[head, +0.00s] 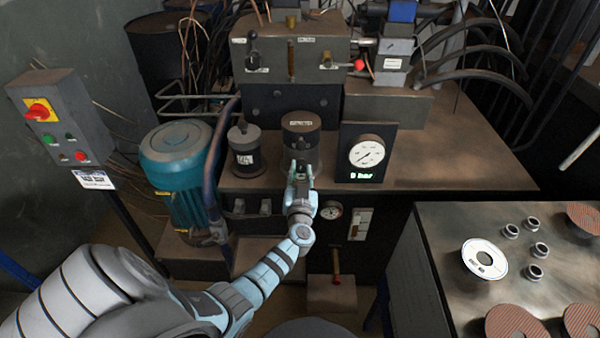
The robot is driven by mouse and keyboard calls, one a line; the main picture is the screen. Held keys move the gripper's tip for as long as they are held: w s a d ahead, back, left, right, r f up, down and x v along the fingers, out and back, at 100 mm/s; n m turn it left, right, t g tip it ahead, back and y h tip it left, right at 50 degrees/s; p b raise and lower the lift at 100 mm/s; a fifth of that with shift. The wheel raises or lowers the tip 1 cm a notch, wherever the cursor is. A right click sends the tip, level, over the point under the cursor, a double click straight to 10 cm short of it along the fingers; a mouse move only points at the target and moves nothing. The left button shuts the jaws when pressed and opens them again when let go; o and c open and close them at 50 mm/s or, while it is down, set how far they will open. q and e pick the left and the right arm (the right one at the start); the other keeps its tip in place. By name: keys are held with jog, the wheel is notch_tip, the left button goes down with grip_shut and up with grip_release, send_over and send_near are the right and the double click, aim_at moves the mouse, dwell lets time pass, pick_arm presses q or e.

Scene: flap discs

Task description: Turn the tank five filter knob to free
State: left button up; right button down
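A dark round filter housing (301,129) with a small pale label on its top edge stands at the front of the hydraulic unit, in the middle of the head view. The label is too small to read surely. My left gripper (300,167) is right at the front lower side of this housing, its fingers pointing away from me. Something dark shows between the fingers. The filter knob itself cannot be made out, and the gripper covers that spot. Whether the fingers are closed on it cannot be told. My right gripper is not in view.
A pressure gauge panel (367,152) stands close right of my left gripper. A black canister (245,150) and teal motor (178,165) stand left. A valve block (290,50) is behind. A side table (440,250) holds flap discs and rings.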

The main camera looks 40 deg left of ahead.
pick_arm(q)
jog(key=shift+a, duration=0.1)
grip_shut()
jog(key=shift+n, duration=0.3)
jog(key=n+p, duration=0.1)
jog(key=n, duration=0.2)
jog(key=shift+n, duration=0.3)
jog(key=n+p, duration=0.1)
jog(key=n, duration=0.3)
jog(key=shift+n, duration=0.3)
jog(key=n, duration=0.4)
jog(key=shift+f, duration=0.1)
jog(key=n, duration=0.5)
jog(key=shift+b, duration=0.4)
jog(key=shift+s, duration=0.1)
